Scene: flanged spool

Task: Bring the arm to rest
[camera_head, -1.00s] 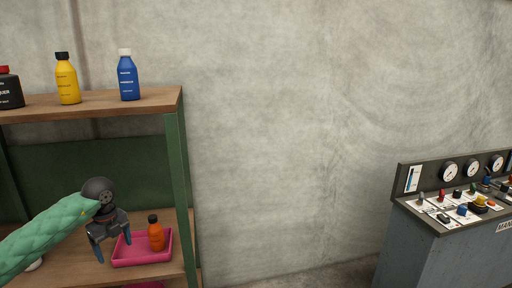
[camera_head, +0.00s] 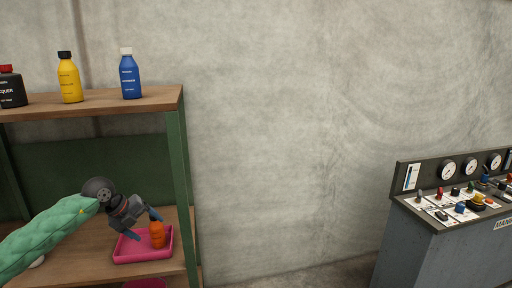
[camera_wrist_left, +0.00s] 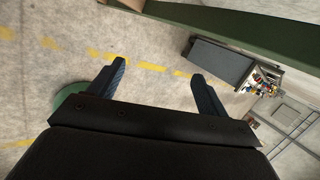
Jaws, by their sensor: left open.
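My left arm in its green sleeve reaches in from the left in the head view. I cannot tell whether a finger touches the bottle. In the left wrist view the two dark blue fingers of the left gripper (camera_wrist_left: 157,85) are spread with nothing between them. My right gripper is in neither view.
A wooden shelf with green posts (camera_head: 177,170) stands at the left. Its upper board (camera_head: 100,104) holds a black bottle (camera_head: 10,88), a yellow bottle (camera_head: 70,80) and a blue bottle (camera_head: 130,77). A control console (camera_head: 425,240) stands at the right. The middle is open.

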